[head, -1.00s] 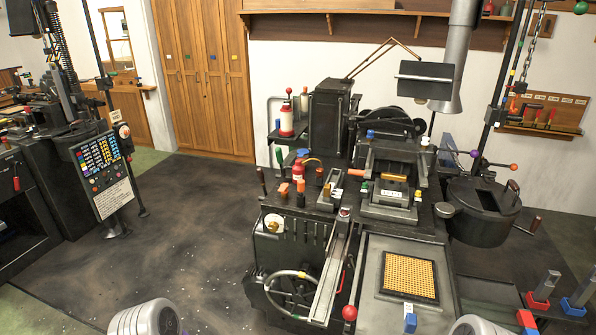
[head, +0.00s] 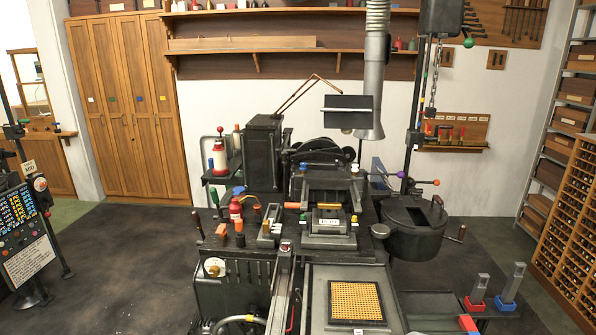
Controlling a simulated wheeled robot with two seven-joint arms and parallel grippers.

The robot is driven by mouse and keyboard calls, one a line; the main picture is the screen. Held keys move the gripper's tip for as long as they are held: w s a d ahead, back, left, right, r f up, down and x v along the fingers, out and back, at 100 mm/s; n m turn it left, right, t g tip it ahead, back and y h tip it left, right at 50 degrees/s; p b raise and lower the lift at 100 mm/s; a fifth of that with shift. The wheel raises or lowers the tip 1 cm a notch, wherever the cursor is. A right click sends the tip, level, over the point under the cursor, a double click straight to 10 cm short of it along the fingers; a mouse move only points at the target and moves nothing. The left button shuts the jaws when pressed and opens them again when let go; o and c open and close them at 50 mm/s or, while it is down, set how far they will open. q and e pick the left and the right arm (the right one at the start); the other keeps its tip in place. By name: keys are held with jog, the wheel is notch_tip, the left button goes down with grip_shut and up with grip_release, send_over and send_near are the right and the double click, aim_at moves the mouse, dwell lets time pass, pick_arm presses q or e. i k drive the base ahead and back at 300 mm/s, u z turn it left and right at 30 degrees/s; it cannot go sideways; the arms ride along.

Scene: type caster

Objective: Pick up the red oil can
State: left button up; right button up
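A small red can (head: 236,210) stands upright on the left part of the black machine's top in the head view. A blue cap and a curved orange-yellow piece show just behind it. A second red item (head: 219,158), with a pale middle and a red ball on top, stands on a small side shelf further back. I cannot tell for sure which of the two is the oil can. Neither of my grippers is in view.
The black casting machine (head: 300,240) fills the centre, with a dark round pot (head: 416,225) at its right. Orange and dark knobs (head: 221,231) stand close to the red can. Open dark floor (head: 120,260) lies left of the machine. Wooden shelving stands at the far right.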

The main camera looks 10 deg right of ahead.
aim_at(236, 211)
jog(key=u, duration=1)
jog(key=k, duration=1.3)
jog(key=u, duration=1)
jog(key=i, duration=1.15)
jog(key=z, duration=0.5)
jog(key=i, duration=2.25)
jog(key=z, duration=1.85)
jog(key=i, duration=1)
jog(key=z, duration=1.05)
